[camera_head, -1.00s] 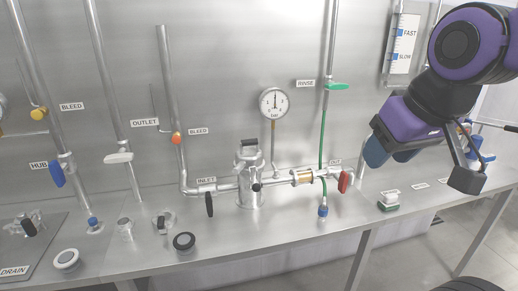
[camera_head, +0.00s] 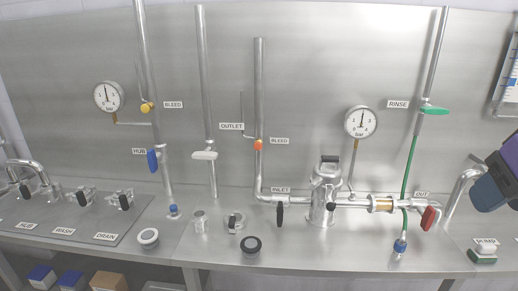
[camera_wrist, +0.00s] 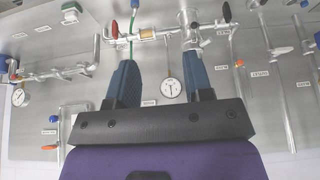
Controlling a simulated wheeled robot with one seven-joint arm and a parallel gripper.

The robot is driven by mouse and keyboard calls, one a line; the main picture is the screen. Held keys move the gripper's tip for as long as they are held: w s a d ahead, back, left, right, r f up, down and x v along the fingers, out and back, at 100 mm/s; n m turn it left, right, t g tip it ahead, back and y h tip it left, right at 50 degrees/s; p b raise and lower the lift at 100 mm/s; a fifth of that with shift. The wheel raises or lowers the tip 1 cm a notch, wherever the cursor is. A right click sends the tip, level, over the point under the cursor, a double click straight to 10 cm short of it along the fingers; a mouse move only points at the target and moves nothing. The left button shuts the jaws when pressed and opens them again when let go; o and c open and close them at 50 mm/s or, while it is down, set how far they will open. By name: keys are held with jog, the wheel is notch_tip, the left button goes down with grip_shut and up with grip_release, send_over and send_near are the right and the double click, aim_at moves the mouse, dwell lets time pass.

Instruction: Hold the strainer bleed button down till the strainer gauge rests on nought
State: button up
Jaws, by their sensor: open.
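The strainer (camera_head: 325,200) is a steel vessel with a dark top handle, standing upright on the bench. Its round gauge (camera_head: 361,123) stands on a stem to its right; the needle points about straight up, the exact figure too small to read. An orange bleed button (camera_head: 258,144) sits on the pipe above the inlet, beside a BLEED label. In the wrist view, upside down, the gauge (camera_wrist: 170,88) shows between the fingers and the orange button (camera_wrist: 239,63) to their right. My gripper (camera_wrist: 160,65) is open and empty, apart from the button; in the head view it is partly cut off at the right edge.
A yellow bleed button (camera_head: 147,107) and another gauge (camera_head: 108,96) are at the hub line on the left. A green rinse hose (camera_head: 410,165) and red OUT handle (camera_head: 428,218) stand right of the strainer. A black-ringed knob (camera_head: 251,245) lies in front.

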jog(key=shift+c, duration=0.5)
grip_shut()
dwell(1.4)
